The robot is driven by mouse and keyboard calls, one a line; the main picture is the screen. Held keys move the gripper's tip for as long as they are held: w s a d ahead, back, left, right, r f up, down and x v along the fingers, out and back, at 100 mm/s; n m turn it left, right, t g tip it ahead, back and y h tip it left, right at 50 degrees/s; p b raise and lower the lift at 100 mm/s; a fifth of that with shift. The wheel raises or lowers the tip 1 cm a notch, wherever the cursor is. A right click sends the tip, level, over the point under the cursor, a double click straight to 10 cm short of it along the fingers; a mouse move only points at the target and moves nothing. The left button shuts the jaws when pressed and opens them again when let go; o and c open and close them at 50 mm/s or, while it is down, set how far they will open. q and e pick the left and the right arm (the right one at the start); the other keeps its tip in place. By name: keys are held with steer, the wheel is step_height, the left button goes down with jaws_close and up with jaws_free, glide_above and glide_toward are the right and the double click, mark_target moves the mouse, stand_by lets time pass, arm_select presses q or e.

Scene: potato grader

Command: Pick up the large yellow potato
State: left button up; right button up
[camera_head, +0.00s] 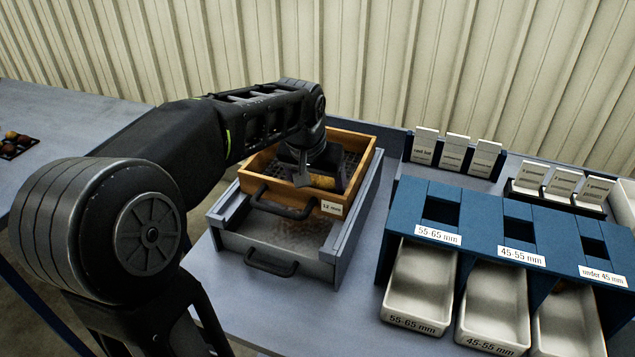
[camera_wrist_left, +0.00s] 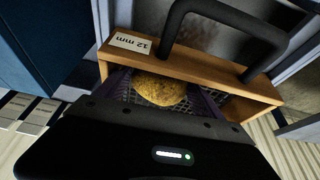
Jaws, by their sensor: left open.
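A large yellow potato (camera_wrist_left: 160,88) lies on the mesh floor of a wooden-framed sieve (camera_wrist_left: 195,70), close to its front wall. In the head view only a small yellow part of the potato (camera_head: 325,182) shows below my gripper. My left gripper (camera_head: 305,178) reaches down into the sieve (camera_head: 365,150) and is open. In the wrist view its dark fingers stand on either side of the potato, and the gripper body hides the potato's near edge. I cannot tell whether the fingers touch it. My right gripper is not in view.
A blue sorting rack (camera_head: 470,215) with several size-labelled metal trays (camera_head: 420,285) stands to the right. Label cards (camera_head: 457,150) stand behind it. A dark tray (camera_head: 18,147) of small potatoes lies far left.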

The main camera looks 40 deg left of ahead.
arm_select(q)
steer(key=shift+c, duration=0.4)
steer(key=c, duration=1.1)
